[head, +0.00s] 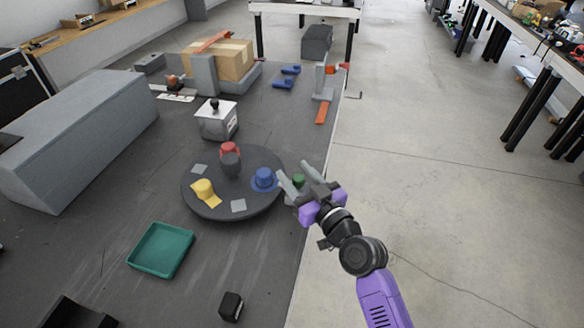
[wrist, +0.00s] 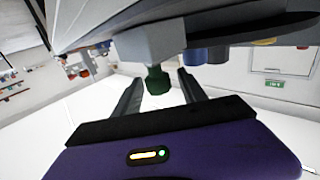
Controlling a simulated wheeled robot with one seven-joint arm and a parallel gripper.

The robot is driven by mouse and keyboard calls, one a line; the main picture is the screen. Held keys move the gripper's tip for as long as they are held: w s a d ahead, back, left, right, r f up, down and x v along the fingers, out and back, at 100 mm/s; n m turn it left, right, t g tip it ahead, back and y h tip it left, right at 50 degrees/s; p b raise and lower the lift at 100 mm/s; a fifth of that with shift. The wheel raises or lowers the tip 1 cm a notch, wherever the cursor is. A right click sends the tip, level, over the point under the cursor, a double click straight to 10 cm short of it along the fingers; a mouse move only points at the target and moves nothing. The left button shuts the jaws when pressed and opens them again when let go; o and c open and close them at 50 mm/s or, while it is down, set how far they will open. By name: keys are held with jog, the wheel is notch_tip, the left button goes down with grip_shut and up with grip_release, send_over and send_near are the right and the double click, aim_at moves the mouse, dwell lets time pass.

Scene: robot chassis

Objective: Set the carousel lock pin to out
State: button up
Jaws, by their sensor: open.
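The round dark carousel (head: 225,208) lies on the grey table, carrying a yellow piece (head: 203,190), a blue piece (head: 264,179) and a red piece (head: 229,149). A green knob (head: 299,180) is at its right edge. In the wrist view the green knob (wrist: 157,80) joins a grey block (wrist: 150,42). It may be the lock pin; its setting cannot be told. My gripper (head: 296,174) is open at that edge, its fingers on either side of the knob. In the wrist view gaps show between the fingers (wrist: 160,88) and the knob.
A white box with a black knob (head: 217,120) stands behind the carousel. A green tray (head: 161,250) and a small black block (head: 231,306) are in front. A long grey block (head: 75,145) is left. The table's right edge is close to my gripper.

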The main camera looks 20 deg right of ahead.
jog(key=shift+w+a, duration=0.15)
jog(key=shift+w, duration=0.8)
jog(key=shift+c, duration=0.2)
grip_shut()
dwell(0.6)
